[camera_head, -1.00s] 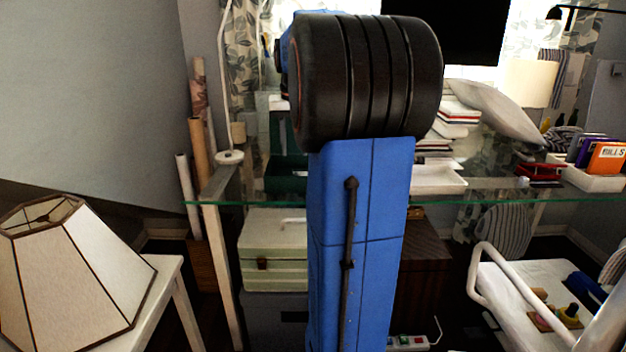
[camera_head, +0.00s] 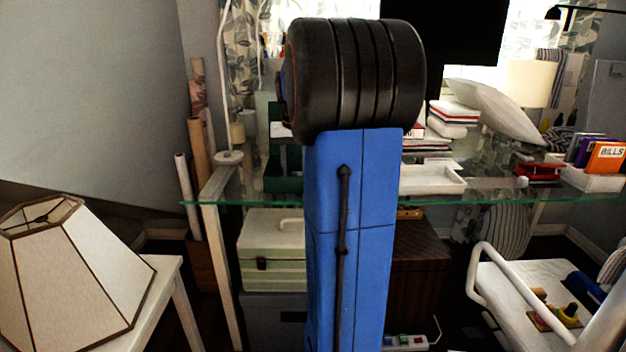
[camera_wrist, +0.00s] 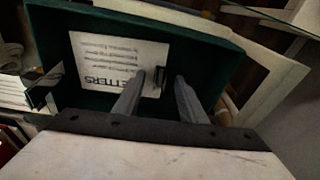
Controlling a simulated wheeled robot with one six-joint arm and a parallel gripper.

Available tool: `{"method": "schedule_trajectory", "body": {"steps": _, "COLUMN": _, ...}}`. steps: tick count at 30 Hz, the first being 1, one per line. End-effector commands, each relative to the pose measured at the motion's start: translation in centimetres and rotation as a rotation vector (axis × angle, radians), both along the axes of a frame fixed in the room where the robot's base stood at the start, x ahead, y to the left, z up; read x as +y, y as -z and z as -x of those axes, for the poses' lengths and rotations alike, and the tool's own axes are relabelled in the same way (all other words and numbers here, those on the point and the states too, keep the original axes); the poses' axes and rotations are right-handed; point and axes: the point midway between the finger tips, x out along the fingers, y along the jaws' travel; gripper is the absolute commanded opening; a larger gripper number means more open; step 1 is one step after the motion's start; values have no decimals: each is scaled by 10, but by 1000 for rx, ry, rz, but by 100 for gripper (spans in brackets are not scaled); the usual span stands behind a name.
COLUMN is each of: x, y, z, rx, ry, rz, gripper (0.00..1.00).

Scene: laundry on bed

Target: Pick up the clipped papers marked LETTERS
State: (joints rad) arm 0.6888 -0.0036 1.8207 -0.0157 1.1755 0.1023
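The clipped papers (camera_wrist: 112,60) show in the wrist view as a white sheet with printed lines and a bold heading. It appears upside down and reads "ETTERS", with the first letter hidden by a finger. A black clip (camera_wrist: 160,77) sits at the sheet's edge. The sheet lies inside a dark green tray (camera_wrist: 205,38). My gripper (camera_wrist: 161,76) is open, its two grey fingers apart with the clip between their tips. I cannot tell if they touch it. In the head view my blue arm hides the gripper and papers; part of the green tray (camera_head: 284,183) shows.
The tray stands on a glass desk (camera_head: 480,199). Right of my arm are a white tray (camera_head: 432,180), stacked books (camera_head: 453,112), and an orange folder marked BILLS (camera_head: 605,157). A lampshade (camera_head: 75,275) stands at left, and a white cart (camera_head: 535,290) at lower right.

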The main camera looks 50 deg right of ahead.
Motion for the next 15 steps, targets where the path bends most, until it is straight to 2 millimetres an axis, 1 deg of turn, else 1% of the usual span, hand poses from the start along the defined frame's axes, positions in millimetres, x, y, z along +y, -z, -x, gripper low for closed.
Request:
{"method": "schedule_trajectory", "body": {"steps": 1, "x": 0, "y": 0, "z": 0, "rx": 0, "ry": 0, "rz": 0, "gripper": 38}}
{"method": "schedule_trajectory", "body": {"steps": 2, "x": 0, "y": 0, "z": 0, "rx": 0, "ry": 0, "rz": 0, "gripper": 33}}
{"method": "schedule_trajectory", "body": {"steps": 3, "x": 0, "y": 0, "z": 0, "rx": 0, "ry": 0, "rz": 0, "gripper": 23}}
{"method": "schedule_trajectory", "body": {"steps": 5, "x": 0, "y": 0, "z": 0, "rx": 0, "ry": 0, "rz": 0, "gripper": 9}}
{"method": "schedule_trajectory", "body": {"steps": 6, "x": 0, "y": 0, "z": 0, "rx": 0, "ry": 0, "rz": 0, "gripper": 0}}
{"method": "schedule_trajectory", "body": {"steps": 15, "x": 0, "y": -1, "z": 0, "rx": -1, "ry": 0, "rz": 1, "gripper": 0}}
